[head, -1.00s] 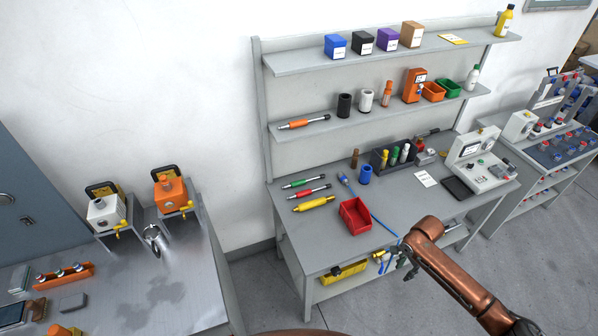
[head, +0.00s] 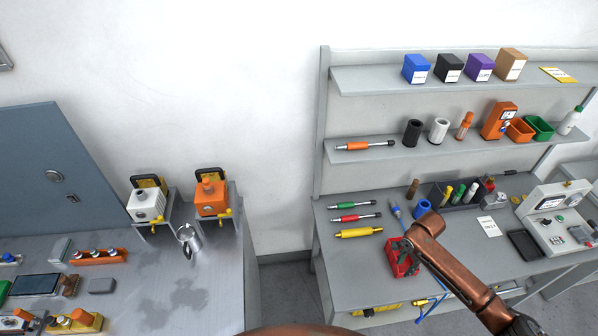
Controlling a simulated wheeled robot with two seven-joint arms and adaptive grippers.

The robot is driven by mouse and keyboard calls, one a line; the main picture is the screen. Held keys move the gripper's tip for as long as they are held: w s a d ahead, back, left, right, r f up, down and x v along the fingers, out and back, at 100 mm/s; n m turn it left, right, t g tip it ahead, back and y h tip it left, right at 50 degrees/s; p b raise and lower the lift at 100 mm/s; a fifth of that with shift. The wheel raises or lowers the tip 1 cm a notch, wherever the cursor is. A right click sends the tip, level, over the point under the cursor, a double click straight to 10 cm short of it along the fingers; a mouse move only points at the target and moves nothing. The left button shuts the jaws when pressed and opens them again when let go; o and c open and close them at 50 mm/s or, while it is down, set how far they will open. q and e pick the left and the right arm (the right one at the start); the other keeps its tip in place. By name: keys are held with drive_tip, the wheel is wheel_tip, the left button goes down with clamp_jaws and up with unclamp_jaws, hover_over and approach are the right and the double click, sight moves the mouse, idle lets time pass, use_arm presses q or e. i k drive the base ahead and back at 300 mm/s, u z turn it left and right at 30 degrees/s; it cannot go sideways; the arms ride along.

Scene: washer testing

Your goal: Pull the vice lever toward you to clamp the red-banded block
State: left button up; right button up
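I cannot pick out a vice lever or a red-banded block with certainty. My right arm reaches in from the lower right. My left gripper is out of view.
The right bench (head: 345,272) carries screwdrivers, a blue ring (head: 424,211), a marker rack (head: 452,196) and a white test panel (head: 552,212). Shelves stand above it. The left bench (head: 215,290) has a white device (head: 146,204), an orange device (head: 211,198) and a metal jug (head: 189,239). Floor shows between the benches.

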sight(20, 313)
drive_tip(key=u, duration=3)
drive_tip(key=i, duration=1.65)
drive_tip(key=u, duration=0.05)
